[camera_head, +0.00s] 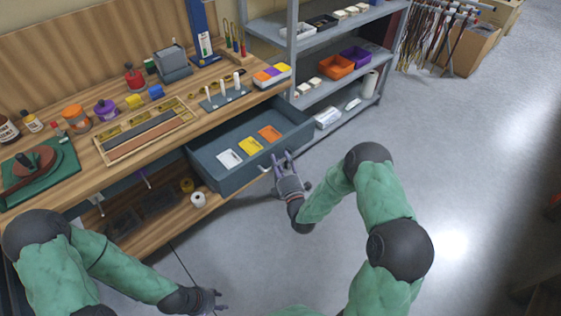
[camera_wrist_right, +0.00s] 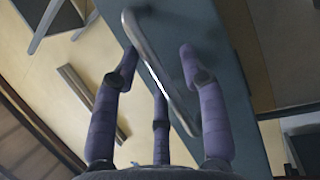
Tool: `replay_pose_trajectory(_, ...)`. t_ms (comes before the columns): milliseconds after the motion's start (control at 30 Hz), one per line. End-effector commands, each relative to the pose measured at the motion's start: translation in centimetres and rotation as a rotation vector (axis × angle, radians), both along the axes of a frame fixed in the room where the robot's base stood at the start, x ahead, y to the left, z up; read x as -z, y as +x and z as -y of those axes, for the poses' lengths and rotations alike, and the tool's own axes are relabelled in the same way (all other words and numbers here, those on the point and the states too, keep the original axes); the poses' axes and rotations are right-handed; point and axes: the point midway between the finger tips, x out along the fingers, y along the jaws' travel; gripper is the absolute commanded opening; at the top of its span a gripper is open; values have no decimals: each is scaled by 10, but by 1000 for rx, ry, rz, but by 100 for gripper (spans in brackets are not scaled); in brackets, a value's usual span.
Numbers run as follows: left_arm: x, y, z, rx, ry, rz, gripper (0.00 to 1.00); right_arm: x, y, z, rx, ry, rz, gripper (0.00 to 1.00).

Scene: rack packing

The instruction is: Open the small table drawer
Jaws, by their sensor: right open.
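The grey-blue drawer (camera_head: 228,181) under the workbench is pulled well out, and its inside shows a white, a yellow and an orange card. Its bar handle is on the front panel; the metal bar (camera_wrist_right: 158,70) shows clearly in the right wrist view. My right gripper (camera_head: 279,160) is at the drawer front by the handle. In the right wrist view its purple fingers (camera_wrist_right: 160,80) are spread, with the bar passing between them; I cannot tell whether they touch it. My left gripper (camera_head: 219,299) is low at the bottom of the head view, away from the drawer, fingers apart and empty.
The wooden workbench (camera_head: 92,158) carries jars, a pegged block, a slotted wooden tray and tools. A lower shelf below holds dark trays and a white roll (camera_head: 198,200). A grey metal rack (camera_head: 318,95) with bins stands right of the drawer. The floor (camera_head: 470,190) at right is clear.

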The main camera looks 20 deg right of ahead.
Motion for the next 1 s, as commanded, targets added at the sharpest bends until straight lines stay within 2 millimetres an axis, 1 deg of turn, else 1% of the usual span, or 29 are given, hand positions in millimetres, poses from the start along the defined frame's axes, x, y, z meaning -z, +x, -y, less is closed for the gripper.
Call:
replay_pose_trajectory(133, 0, 0, 0, 0, 0, 0, 40, 0, -4, 0, 1, 0, 0, 44)
replay_pose_trajectory(267, 0, 0, 0, 0, 0, 0, 40, 4, -18, 0, 2, 0, -2, 44)
replay_pose_trajectory(500, 0, 0, 0, 0, 0, 0, 40, 12, -65, -2, 2, 2, -4, 44)
replay_pose_trajectory(700, 0, 0, 0, 0, 0, 0, 40, 17, -98, -4, 2, 1, -3, 44)
replay_pose_trajectory(833, 0, 0, 0, 0, 0, 0, 40, 20, -111, -5, 1, 0, -1, 44)
replay_pose_trajectory(1000, 0, 0, 0, 0, 0, 0, 40, 20, -118, -6, 1, 0, 0, 44)
